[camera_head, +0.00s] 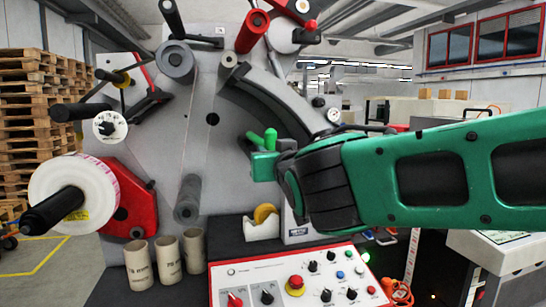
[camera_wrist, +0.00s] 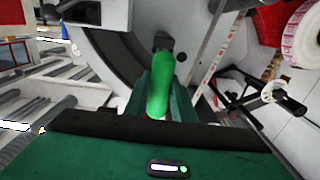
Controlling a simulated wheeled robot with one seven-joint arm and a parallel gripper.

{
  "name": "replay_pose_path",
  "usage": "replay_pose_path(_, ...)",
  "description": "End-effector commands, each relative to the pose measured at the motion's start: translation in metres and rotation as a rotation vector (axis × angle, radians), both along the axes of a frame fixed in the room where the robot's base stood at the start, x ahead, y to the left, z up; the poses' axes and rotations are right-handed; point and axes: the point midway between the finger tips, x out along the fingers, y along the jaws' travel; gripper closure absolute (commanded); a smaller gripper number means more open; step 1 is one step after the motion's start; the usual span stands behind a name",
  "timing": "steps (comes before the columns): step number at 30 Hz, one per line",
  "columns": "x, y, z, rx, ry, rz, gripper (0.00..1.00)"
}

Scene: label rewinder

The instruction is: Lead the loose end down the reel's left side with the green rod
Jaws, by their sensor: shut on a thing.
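My gripper (camera_head: 266,166) is shut on the green rod (camera_head: 270,138), in front of the machine's grey panel and well to the right of the reel. The rod stands up from the jaws in the head view and points away from the camera in the wrist view (camera_wrist: 160,80). The white reel (camera_head: 75,185) sits on a black-tipped shaft at the left of the machine; it shows at the top right of the wrist view (camera_wrist: 303,35). A white strip with red marks (camera_wrist: 216,58) runs down beside the rod there, apart from it. I cannot tell whether it is the loose end.
A red bracket (camera_head: 135,200) stands beside the reel. Several rollers stick out of the panel, one lower middle (camera_head: 188,198). Below are cardboard cores (camera_head: 168,257), a tape dispenser (camera_head: 262,224) and a control panel (camera_head: 300,278). The space between rod and reel holds that lower roller.

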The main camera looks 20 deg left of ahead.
Motion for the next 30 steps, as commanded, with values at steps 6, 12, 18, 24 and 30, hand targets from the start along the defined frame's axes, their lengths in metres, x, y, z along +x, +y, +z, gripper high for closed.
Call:
replay_pose_path(6,0.000,0.000,0.006,0.001,0.000,-0.001,1.00)
replay_pose_path(12,0.000,0.000,0.012,0.001,-0.002,0.000,1.00)
replay_pose_path(18,-0.005,-0.003,0.013,0.002,-0.001,0.001,1.00)
replay_pose_path(24,-0.020,-0.012,0.013,0.001,-0.002,0.001,1.00)
replay_pose_path(30,-0.035,-0.021,0.013,0.002,-0.001,0.002,1.00)
